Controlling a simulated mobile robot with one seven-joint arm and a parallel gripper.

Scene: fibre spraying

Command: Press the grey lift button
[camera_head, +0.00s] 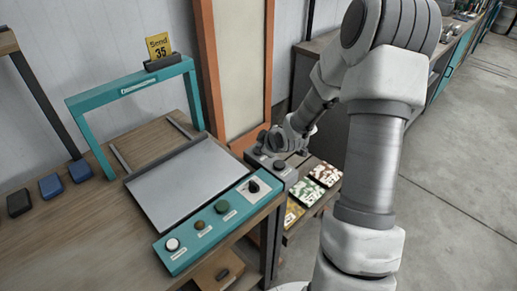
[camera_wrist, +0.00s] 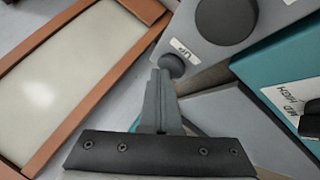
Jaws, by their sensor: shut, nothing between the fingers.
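A grey control box (camera_head: 290,179) stands beside the teal panel; it also shows in the wrist view (camera_wrist: 205,50). In the wrist view a small round dark-grey button (camera_wrist: 173,66) sits at the box's edge by an "UP" label. A larger dark round button (camera_wrist: 226,18) is farther along; it shows in the head view (camera_head: 280,165) too. My gripper (camera_wrist: 160,75) is shut and empty, its fingertips right at the small button and overlapping its edge in the picture. I cannot tell whether they touch. In the head view my wrist partly hides the box.
The teal panel (camera_head: 184,262) has white, amber and green buttons and a black knob (camera_head: 254,187). A grey plate (camera_head: 190,185) lies on the wooden bench under a teal frame (camera_head: 80,98). An orange-framed panel (camera_head: 208,65) stands behind. Patterned samples (camera_head: 325,174) lie right of the box.

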